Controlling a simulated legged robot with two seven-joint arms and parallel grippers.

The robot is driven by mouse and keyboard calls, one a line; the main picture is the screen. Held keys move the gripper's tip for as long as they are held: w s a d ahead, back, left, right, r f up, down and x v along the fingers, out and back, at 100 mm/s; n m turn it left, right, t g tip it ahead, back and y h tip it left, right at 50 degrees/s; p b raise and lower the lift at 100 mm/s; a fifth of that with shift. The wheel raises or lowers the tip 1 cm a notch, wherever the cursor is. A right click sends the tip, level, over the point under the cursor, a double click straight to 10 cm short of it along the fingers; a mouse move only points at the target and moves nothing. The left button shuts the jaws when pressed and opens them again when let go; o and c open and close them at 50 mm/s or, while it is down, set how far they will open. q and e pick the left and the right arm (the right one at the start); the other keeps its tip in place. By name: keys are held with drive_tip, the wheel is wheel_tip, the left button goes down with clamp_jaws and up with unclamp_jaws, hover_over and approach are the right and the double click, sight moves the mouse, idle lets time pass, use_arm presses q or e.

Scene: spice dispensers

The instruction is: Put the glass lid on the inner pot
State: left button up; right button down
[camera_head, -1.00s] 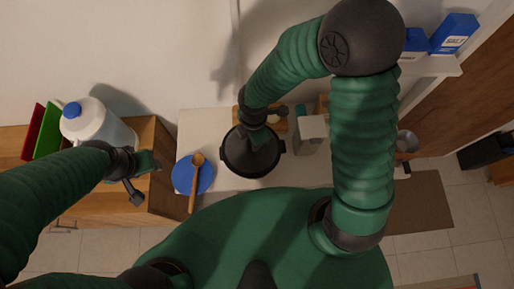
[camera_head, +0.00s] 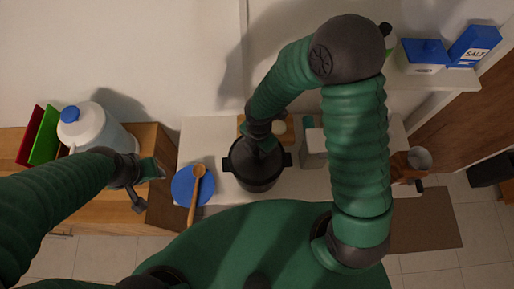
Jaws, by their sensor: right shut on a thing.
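A dark round pot (camera_head: 258,180) with two side handles stands on the white counter in the middle of the head view. My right gripper (camera_head: 264,148) points down over the pot's mouth and is shut. The thing in its jaws is mostly hidden by the gripper and the dark pot; it seems to be the glass lid, whose clear outline I cannot make out. Whether the lid touches the rim cannot be told. My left gripper (camera_head: 156,170) is over the wooden cabinet at left, away from the pot; its jaw opening is unclear.
A blue plate (camera_head: 184,190) with a wooden spoon (camera_head: 194,197) lies left of the pot. A white jug (camera_head: 93,128) with a blue cap stands farther left. A wooden board (camera_head: 285,124) and a white box (camera_head: 313,145) sit close behind and right. A shelf at right holds a salt box (camera_head: 474,45).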

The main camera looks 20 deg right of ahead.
drive_tip(key=shift+s+d+r, duration=0.15)
drive_tip(key=shift+s, duration=0.25)
drive_tip(key=shift+a+f, duration=0.2)
drive_tip(key=shift+a, duration=0.05)
drive_tip(key=c, duration=1.3)
unclamp_jaws()
drive_tip(key=shift+w, duration=0.25)
drive_tip(key=shift+o, duration=1.3)
use_arm(q)
drive_tip(key=shift+s, duration=0.35)
use_arm(e)
drive_tip(key=shift+s, duration=0.15)
drive_tip(key=shift+d, duration=0.1)
use_arm(q)
drive_tip(key=shift+r+p, duration=0.55)
drive_tip(key=shift+r, duration=0.1)
use_arm(e)
wheel_tip(320, 180, up, 17)
